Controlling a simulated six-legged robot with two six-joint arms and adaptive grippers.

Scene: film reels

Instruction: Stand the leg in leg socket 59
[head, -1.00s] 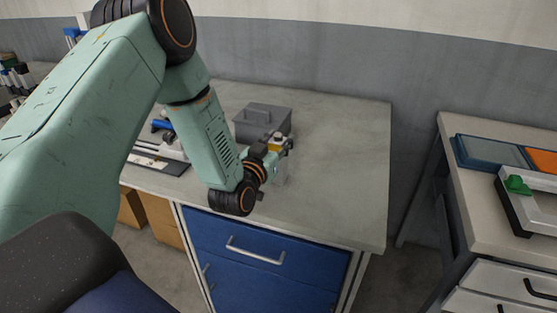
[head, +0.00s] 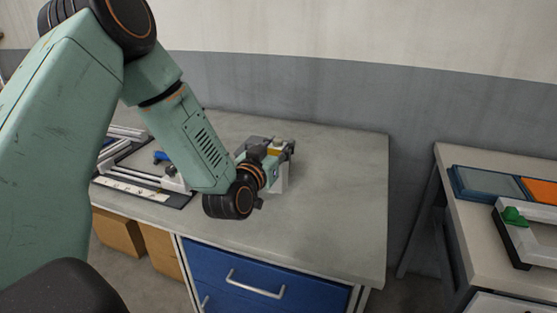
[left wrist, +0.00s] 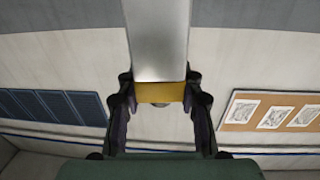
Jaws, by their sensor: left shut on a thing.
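My left gripper (head: 282,150) is shut on the leg, a pale silver column (head: 281,178) with a yellow band at its top end. In the head view the leg hangs about upright at the tabletop; I cannot tell whether its lower end touches anything. In the left wrist view both fingers (left wrist: 160,105) close on the yellow band (left wrist: 168,92), and the silver column (left wrist: 158,40) runs out to the picture's top edge. I cannot make out leg socket 59. My right gripper is not in view.
The worktop (head: 335,200) is bare to the right of the leg. A dark board with metal rails (head: 140,190) and a blue part (head: 161,156) lies at left. A second bench holds a blue tray (head: 475,183), an orange panel (head: 540,190) and a green piece (head: 514,215).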

